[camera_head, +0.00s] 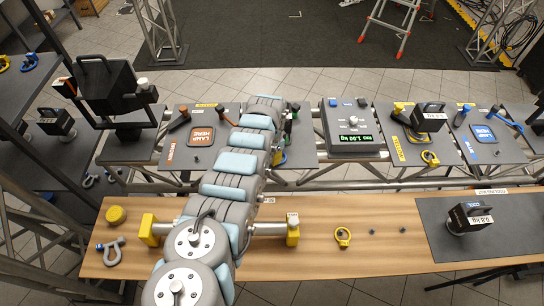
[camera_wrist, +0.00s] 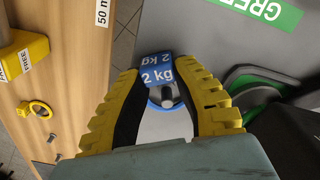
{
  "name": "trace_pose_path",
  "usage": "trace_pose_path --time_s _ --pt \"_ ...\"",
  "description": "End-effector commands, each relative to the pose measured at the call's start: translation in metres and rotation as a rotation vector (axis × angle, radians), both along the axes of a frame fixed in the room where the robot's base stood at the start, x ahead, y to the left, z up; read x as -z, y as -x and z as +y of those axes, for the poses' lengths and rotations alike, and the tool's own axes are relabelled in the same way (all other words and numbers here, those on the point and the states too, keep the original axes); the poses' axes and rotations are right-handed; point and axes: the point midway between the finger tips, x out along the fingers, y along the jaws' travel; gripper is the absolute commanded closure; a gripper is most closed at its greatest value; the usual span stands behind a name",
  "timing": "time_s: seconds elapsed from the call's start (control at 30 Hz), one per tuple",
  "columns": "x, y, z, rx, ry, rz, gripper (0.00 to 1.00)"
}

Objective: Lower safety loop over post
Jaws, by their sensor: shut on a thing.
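My gripper (camera_wrist: 157,78) has its two yellow ribbed fingers closed around a blue block marked 2 kg (camera_wrist: 157,76). A blue-edged rounded part (camera_wrist: 166,103) shows just below the block; whether they are joined I cannot tell. To the right of the fingers, a curved green and dark band (camera_wrist: 238,76) lies near the grey panel (camera_wrist: 205,35), apart from the block. In the head view my arm hides the gripper; a dark upright post with green (camera_head: 289,124) shows just right of the arm. I cannot tell which piece is the safety loop.
A scale (camera_head: 353,128) stands right of the arm. A black lamp-like fixture (camera_head: 110,90) stands at left.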

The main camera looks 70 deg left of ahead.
Motion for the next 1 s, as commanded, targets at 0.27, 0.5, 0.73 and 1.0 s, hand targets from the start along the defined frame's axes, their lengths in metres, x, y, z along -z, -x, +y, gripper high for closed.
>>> trace_pose_path --time_s 0.27,0.5,0.73,1.0 --pt "0.0 0.0 0.0 0.0 0.0 0.0 0.47" --pt "0.0 0.0 0.0 0.0 0.0 0.0 0.47" --pt "-0.007 0.0 0.0 0.001 0.002 0.001 0.47" --pt "-0.028 -0.001 0.0 0.0 -0.002 -0.004 0.47"
